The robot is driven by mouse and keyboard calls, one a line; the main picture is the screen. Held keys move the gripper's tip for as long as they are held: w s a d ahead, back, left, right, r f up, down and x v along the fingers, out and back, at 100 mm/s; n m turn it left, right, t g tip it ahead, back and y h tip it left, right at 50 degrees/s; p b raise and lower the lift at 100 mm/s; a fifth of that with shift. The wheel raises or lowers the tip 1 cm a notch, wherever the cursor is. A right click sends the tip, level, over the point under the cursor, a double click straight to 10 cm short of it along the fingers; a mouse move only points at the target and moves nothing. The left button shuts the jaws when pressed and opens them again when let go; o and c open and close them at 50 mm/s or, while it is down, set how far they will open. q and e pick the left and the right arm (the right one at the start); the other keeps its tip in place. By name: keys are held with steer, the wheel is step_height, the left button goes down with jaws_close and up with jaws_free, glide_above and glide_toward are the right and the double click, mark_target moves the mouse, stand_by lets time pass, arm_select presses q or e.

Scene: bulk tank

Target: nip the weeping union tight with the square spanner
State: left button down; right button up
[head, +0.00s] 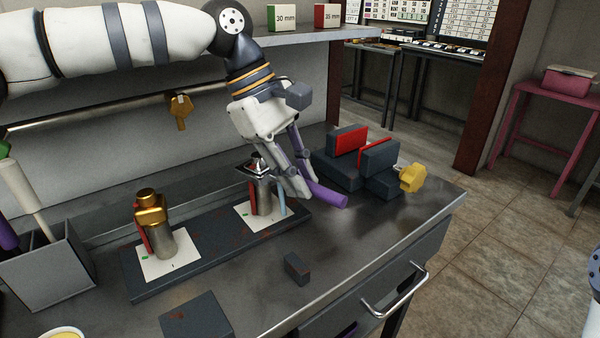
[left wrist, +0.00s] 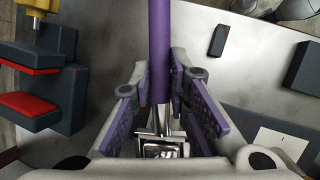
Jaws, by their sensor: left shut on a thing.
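My left gripper (head: 302,190) is shut on a purple-handled spanner (head: 328,195). The purple handle (left wrist: 160,45) runs up between the fingers in the left wrist view. Its shiny square metal head (left wrist: 162,149) is behind them. In the head view the head is at the top of the right-hand steel union (head: 265,196); I cannot tell whether it is seated. A pale blue streak (head: 282,198) stands beside this union. A second union with a brass top (head: 151,210) stands to the left. My right gripper is out of view.
Both unions stand on a dark base plate (head: 205,248). A vice with red jaws (head: 350,140) and yellow knob is close to the right. A small dark block (head: 297,268) lies in front. A grey tool bin (head: 45,270) stands left. A shelf (head: 320,36) runs above.

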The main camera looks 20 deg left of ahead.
arm_select(q)
steer(key=s+a+m+g+y+b, duration=0.1)
steer(key=s+a+m+g, duration=0.2)
steer(key=m, duration=0.5)
steer(key=shift+s+a, duration=0.6)
steer(key=shift+s, duration=0.1)
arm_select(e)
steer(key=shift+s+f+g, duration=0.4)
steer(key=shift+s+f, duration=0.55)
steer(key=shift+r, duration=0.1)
arm_select(q)
step_height(320, 180, up, 7)
steer(key=p, duration=0.1)
steer(key=shift+d+n, duration=0.2)
steer(key=shift+n, duration=0.1)
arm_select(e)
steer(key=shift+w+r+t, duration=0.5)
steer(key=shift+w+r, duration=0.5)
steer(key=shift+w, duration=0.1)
arm_select(q)
steer(key=shift+w, duration=0.15)
